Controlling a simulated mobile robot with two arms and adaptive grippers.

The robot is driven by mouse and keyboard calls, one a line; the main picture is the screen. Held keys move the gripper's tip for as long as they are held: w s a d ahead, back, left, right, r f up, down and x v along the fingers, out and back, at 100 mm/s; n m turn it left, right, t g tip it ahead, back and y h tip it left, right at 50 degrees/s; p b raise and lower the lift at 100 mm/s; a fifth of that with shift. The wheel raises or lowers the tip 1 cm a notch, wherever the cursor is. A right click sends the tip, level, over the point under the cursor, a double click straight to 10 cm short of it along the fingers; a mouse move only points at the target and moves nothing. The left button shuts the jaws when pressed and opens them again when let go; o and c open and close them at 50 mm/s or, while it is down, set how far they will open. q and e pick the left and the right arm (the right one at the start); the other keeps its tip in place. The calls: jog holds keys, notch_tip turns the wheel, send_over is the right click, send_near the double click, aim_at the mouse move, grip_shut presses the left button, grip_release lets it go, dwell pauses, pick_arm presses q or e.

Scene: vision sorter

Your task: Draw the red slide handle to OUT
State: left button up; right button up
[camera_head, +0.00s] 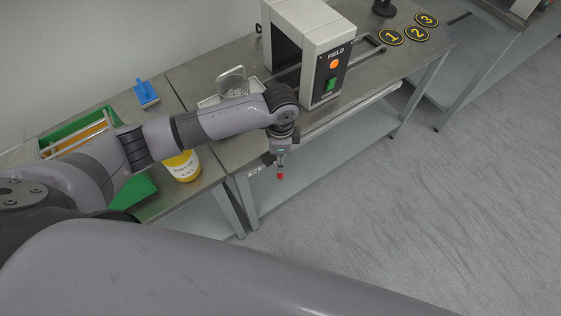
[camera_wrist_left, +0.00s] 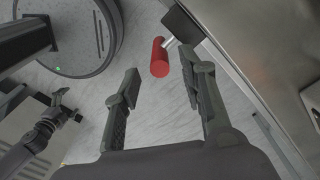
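The red slide handle (camera_head: 280,175) is a small red cylinder that sticks out from the front edge of the workbench on a short metal stem. In the left wrist view the red handle (camera_wrist_left: 160,58) lies between and just beyond the fingertips of my left gripper (camera_wrist_left: 158,72), with a gap on both sides. The fingers are spread and hold nothing. In the head view my left gripper (camera_head: 281,150) points down at the handle from above. No OUT label is legible.
A white arch scanner marked FIELD (camera_head: 310,45) stands on the bench (camera_head: 235,150) behind my left arm. A yellow container (camera_head: 183,167), a green tray (camera_head: 135,192) and a blue tool (camera_head: 146,93) are to the left. Numbered black discs (camera_head: 417,33) lie at the far right. Floor in front is clear.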

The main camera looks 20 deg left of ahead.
pick_arm(q)
jog(key=shift+f, duration=1.95)
jog(key=shift+c, duration=0.2)
grip_shut()
